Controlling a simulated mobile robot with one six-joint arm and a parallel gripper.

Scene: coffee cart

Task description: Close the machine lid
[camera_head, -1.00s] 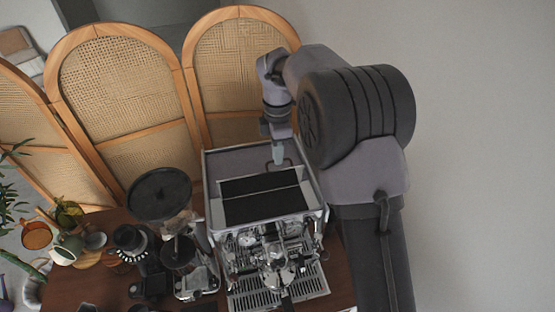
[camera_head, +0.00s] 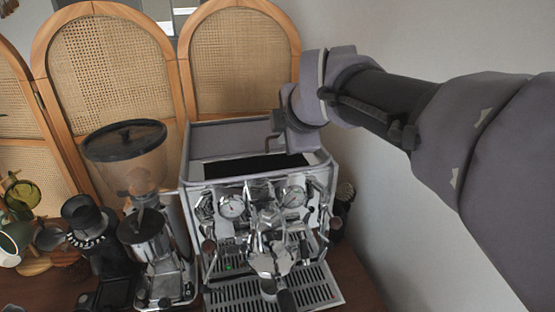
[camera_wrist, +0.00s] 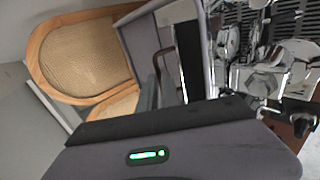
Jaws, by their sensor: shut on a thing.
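The espresso machine (camera_head: 190,172) stands on the cart, its top open over a dark interior. Its grey lid (camera_head: 228,137) is raised at the back of the top. The lid's thin dark handle (camera_head: 270,149) sticks out near the right end; it also shows in the wrist view (camera_wrist: 157,62). My gripper (camera_head: 279,138) is at this handle, at the right rear of the machine. In the wrist view my gripper (camera_wrist: 152,93) appears shut on the handle; the exact contact is partly hidden by the wrist.
A grinder with a dark-lidded hopper (camera_head: 127,140) stands close left of the machine. Smaller dark gear (camera_head: 88,225) and cups (camera_head: 14,240) are further left. A cane screen (camera_head: 240,60) stands behind, and a bare wall is at the right.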

